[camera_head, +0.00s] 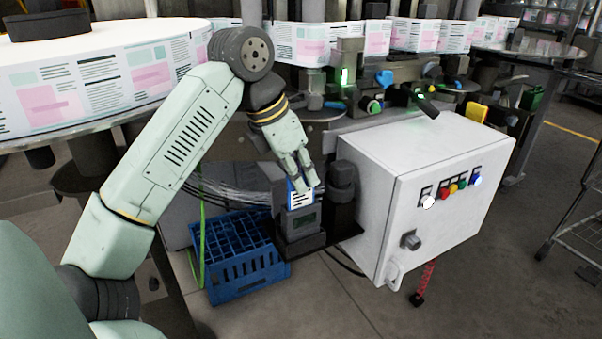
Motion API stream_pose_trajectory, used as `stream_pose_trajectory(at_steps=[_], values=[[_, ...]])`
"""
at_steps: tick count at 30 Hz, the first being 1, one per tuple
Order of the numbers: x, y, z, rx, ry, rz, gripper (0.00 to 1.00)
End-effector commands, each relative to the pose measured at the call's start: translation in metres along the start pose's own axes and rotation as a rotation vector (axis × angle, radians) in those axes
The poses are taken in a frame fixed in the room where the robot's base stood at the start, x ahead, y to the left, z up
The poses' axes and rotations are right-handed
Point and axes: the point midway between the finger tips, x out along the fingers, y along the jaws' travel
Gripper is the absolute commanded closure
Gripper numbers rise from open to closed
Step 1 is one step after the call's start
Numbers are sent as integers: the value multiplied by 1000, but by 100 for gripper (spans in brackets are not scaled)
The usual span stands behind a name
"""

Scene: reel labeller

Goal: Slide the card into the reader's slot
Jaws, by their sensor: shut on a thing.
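My gripper (302,182) points down in front of the machine, shut on a small blue and white card (299,198). The card is upright, just below my fingertips. The reader (300,224) is a dark grey box with a small greenish screen, on a dark bracket to the left of the white cabinet. The card's lower edge is at the top of the reader. I cannot tell whether it is inside the slot, as the slot itself is hidden behind the card and fingers.
A white control cabinet (426,213) with coloured buttons stands close on the right. A dark cylindrical part (342,180) rises right beside the reader. A blue crate (243,283) sits on the floor at lower left. A large label reel (95,75) stands behind my arm.

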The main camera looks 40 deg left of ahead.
Motion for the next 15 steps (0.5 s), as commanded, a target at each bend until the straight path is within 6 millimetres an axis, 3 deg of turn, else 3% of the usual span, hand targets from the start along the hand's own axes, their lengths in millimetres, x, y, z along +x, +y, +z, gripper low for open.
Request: stream_pose_trajectory(at_steps=[15], values=[[21,0,-9,0,0,0,100]])
